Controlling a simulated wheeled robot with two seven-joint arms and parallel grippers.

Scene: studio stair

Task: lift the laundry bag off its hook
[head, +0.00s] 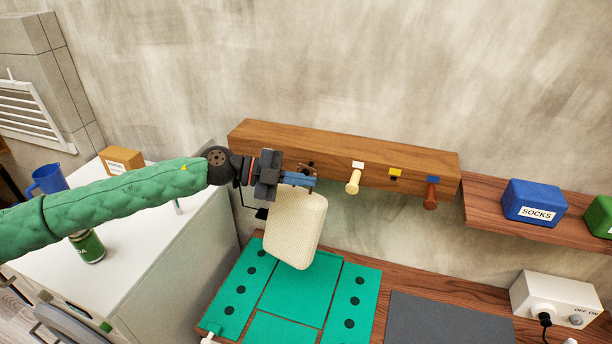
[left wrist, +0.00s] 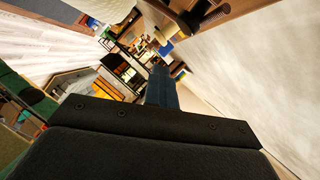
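The cream laundry bag (head: 294,228) hangs below the left end of the wooden rail, slightly tilted, over the green mat. My left gripper (head: 302,181) is at the bag's top edge, in front of the rail. Its fingers show as one narrow blue-grey block in the left wrist view (left wrist: 161,88); I cannot tell whether they are closed on anything. The bag's loop and its hook are hidden behind the gripper. A pale cream surface at the top of the left wrist view (left wrist: 103,9) looks like the bag. My right gripper is not in view.
The wooden rail (head: 270,139) also bears a cream peg (head: 353,183) and a red-brown peg (head: 430,194). A shelf to the right holds a blue SOCKS box (head: 532,202). Below are the green mat (head: 285,297) and a dark grey mat (head: 447,320). A white cabinet (head: 150,260) stands left.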

